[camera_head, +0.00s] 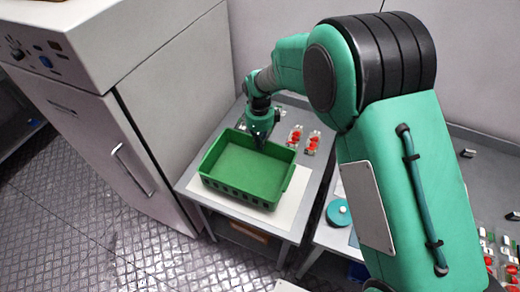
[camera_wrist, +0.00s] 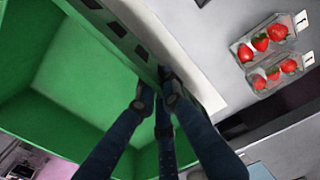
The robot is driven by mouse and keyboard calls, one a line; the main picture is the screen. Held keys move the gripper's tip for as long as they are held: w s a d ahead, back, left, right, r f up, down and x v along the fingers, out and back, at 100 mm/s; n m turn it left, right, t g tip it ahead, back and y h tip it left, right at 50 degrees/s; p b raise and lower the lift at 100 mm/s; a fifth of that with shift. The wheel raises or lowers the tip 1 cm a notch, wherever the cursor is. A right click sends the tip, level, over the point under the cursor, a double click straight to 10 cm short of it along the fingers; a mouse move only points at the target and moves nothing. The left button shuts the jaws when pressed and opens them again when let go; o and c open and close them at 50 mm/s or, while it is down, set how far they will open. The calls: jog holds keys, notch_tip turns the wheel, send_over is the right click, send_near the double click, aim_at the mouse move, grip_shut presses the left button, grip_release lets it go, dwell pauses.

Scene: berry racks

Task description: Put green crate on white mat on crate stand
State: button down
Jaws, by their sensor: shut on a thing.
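The green crate (camera_head: 245,170) is an empty, open box with slotted sides. In the head view it sits over the white mat (camera_head: 289,208) on the crate stand (camera_head: 296,232); a small gap under it cannot be ruled out. My gripper (camera_head: 260,138) is at the crate's far wall, shut on its rim. In the wrist view the fingers (camera_wrist: 160,100) straddle the wall of the crate (camera_wrist: 75,70). The white mat (camera_wrist: 190,45) shows beside the wall there. The crate covers most of the mat.
Clear punnets of strawberries (camera_head: 312,142) stand on the stand behind the crate; they also show in the wrist view (camera_wrist: 262,42). A tall grey cabinet (camera_head: 150,120) is close on the left. Another table with a teal round item (camera_head: 338,212) is on the right.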

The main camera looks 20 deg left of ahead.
aim_at(260, 154)
jog(key=shift+f+b, duration=0.5)
jog(key=shift+f, duration=1.3)
jog(key=c, duration=1.9)
grip_release()
jog(key=shift+f, duration=0.1)
notch_tip(260, 154, up, 12)
jog(key=p, duration=0.2)
jog(key=shift+r, duration=0.2)
